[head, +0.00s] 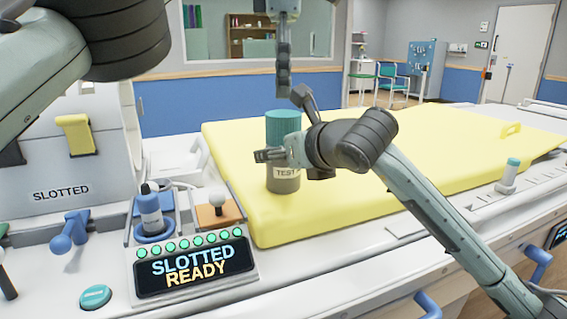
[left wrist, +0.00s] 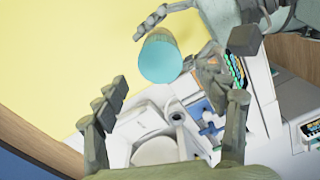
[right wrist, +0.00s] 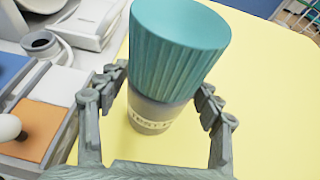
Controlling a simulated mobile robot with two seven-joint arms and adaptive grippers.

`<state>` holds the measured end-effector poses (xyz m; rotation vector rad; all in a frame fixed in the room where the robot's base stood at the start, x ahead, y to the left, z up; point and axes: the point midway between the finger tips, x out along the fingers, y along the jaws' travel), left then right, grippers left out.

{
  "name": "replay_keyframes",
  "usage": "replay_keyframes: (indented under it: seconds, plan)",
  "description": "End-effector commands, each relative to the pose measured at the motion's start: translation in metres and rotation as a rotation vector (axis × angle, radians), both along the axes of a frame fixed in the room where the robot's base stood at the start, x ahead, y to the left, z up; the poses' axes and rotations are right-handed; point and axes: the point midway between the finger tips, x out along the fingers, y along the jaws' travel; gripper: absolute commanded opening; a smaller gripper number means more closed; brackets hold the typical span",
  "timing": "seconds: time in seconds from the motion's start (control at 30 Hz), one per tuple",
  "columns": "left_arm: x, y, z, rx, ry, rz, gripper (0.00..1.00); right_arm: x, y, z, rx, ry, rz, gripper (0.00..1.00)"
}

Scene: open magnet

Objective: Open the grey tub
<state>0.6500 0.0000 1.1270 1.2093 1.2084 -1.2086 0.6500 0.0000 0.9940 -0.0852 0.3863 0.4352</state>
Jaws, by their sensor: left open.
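The grey tub (head: 284,180), with a "TEST" label and a ribbed teal lid (head: 284,126), stands upright on the yellow bed top. Its lid is on. My left gripper (head: 284,65) hangs above the lid, open and empty; the left wrist view shows the lid (left wrist: 160,60) beyond and between its spread fingers. My right gripper (head: 275,155) is at the tub's side, below the lid. In the right wrist view its fingers lie on either side of the tub (right wrist: 152,115); the lid (right wrist: 180,45) hides part of them, so I cannot tell if they grip it.
The yellow bed top (head: 430,150) is mostly clear to the right. A console with a "SLOTTED READY" display (head: 195,266), a blue-based bottle (head: 150,212) and an orange pad with a knob (head: 213,214) stand left of the tub. A small teal-capped container (head: 508,177) stands at right.

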Motion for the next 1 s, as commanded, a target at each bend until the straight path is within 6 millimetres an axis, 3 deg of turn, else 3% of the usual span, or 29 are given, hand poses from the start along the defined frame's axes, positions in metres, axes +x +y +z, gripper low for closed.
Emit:
replay_keyframes:
  seconds: [0.03, 0.5, 0.73, 1.0]
  plan:
    - [0.0000, 0.0000, -0.0001, 0.000, 0.000, 0.000, 0.72, 0.0000, 0.0000, 0.0001, 0.000, 0.000, 0.000, 0.55]
    - [0.0000, 0.0000, 0.0000, 0.000, 0.000, -0.001, 0.72, -0.0001, -0.0002, 0.0001, 0.000, 0.000, 0.000, 0.00]
    - [0.0000, 0.0000, 0.0000, 0.000, 0.000, -0.171, 0.72, -0.0002, -0.0002, 0.0000, 0.000, 0.000, 0.000, 0.00]
    - [0.0000, 0.0000, 0.0000, 0.001, 0.000, -0.797, 0.72, -0.0001, -0.0003, 0.0000, 0.000, 0.001, 0.000, 0.00]
